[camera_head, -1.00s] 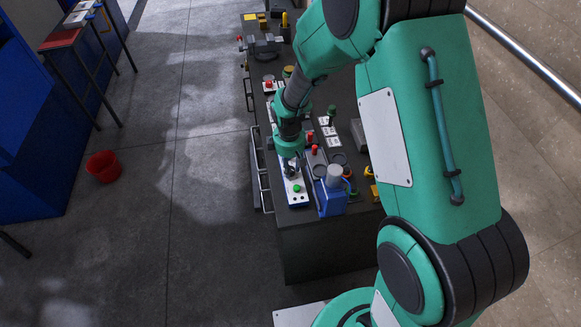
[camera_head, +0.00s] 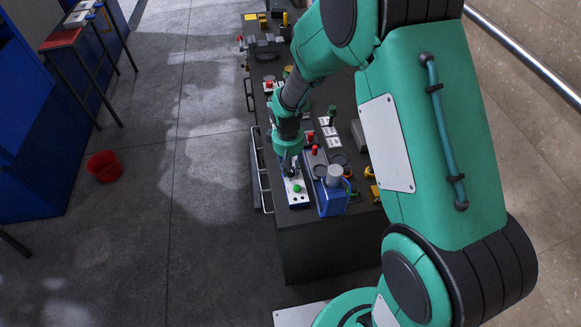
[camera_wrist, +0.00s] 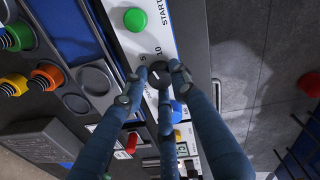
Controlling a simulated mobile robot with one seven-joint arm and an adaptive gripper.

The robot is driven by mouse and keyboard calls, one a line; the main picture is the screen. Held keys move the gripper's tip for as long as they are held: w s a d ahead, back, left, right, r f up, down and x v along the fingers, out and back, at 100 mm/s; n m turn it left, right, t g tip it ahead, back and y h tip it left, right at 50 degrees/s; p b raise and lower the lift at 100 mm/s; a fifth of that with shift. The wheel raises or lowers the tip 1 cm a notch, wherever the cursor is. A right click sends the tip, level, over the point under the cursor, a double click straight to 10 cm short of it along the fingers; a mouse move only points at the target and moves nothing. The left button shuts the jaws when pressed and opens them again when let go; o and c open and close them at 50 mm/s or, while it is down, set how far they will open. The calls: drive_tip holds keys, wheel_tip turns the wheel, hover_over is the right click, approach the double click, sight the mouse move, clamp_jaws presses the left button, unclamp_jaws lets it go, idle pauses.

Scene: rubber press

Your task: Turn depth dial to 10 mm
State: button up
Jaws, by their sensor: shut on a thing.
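The depth dial (camera_wrist: 159,78) is a dark round knob on a white control panel (camera_wrist: 172,38), with the printed marks 5 and 10 beside it in the wrist view. My gripper (camera_wrist: 160,72) has its fingers closed around the dial's sides. The fingers hide part of the dial, and I cannot tell which mark it points to. A green START button (camera_wrist: 135,19) is on the same panel, beyond the fingertips. In the head view my gripper (camera_head: 290,170) reaches down to the panel (camera_head: 299,197), and the dial is hidden there.
A blue machine body with a grey cylinder (camera_head: 334,176) stands to the right of the panel. Printed cards (camera_head: 329,132) and other coloured parts lie farther along the dark bench. A red bucket (camera_head: 103,166) stands on the open floor at left.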

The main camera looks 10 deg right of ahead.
sight(289, 170)
drive_tip(key=m, duration=0.5)
drive_tip(key=shift+s+f+m, duration=0.1)
drive_tip(key=shift+s+m, duration=0.05)
drive_tip(key=shift+m, duration=0.25)
drive_tip(key=o, duration=1.1)
drive_tip(key=shift+o, duration=0.2)
drive_tip(key=shift+r, duration=0.5)
wheel_tip(289, 170, up, 11)
drive_tip(key=shift+a, duration=0.4)
